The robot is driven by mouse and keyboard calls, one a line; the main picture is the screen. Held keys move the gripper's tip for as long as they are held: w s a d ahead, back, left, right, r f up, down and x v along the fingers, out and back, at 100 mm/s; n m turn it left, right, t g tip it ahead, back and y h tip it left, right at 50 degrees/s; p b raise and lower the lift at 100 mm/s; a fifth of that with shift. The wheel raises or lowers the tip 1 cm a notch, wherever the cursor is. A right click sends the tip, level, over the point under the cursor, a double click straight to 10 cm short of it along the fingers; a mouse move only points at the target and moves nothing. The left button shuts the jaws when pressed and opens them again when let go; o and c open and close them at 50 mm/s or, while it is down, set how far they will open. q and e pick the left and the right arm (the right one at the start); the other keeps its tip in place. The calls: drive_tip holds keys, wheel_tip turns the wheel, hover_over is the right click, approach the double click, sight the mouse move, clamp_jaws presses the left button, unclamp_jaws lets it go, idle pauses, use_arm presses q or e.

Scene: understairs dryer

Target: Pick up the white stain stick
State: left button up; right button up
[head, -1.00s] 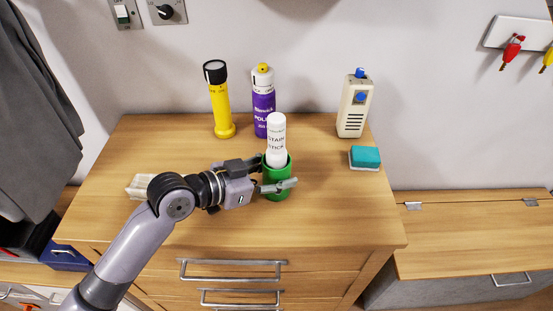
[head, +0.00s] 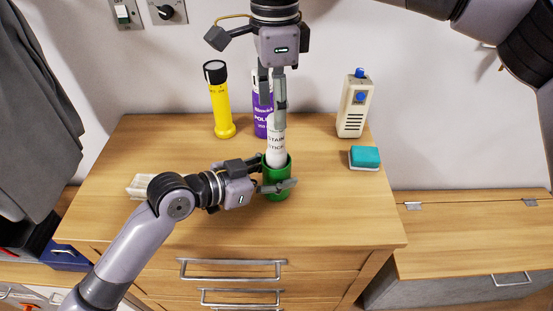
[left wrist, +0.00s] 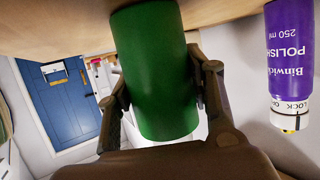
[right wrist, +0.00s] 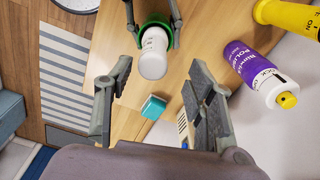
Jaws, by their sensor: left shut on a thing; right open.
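The white stain stick (head: 276,152) stands upright in a green cup (head: 278,177) on the wooden chest top. My left gripper (head: 275,183) is shut around the cup from the left; the left wrist view shows the green wall (left wrist: 155,75) between its fingers. My right gripper (head: 273,102) is open above the stick, fingers pointing down, and hides the stick's top in the head view. In the right wrist view the stick's white cap (right wrist: 153,54) lies ahead of the open fingers (right wrist: 155,105), with no finger visibly touching it.
A purple polish can (head: 261,118) stands close behind the stick, partly hidden by my right gripper. A yellow torch (head: 220,105) stands left of it. A beige device (head: 354,108) and a teal sponge (head: 365,157) are at the right. The chest front is mostly clear.

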sight(277, 140)
wheel_tip(277, 140, down, 3)
drive_tip(key=shift+r, duration=0.1)
drive_tip(key=f, duration=0.2)
drive_tip(key=s+f, duration=0.1)
drive_tip(key=f, duration=0.1)
drive_tip(key=shift+d+f, duration=0.15)
drive_tip(key=shift+d, duration=0.05)
drive_tip(key=shift+w+f, duration=0.15)
drive_tip(key=shift+f, duration=0.35)
drive_tip(key=shift+c, duration=0.6)
clamp_jaws()
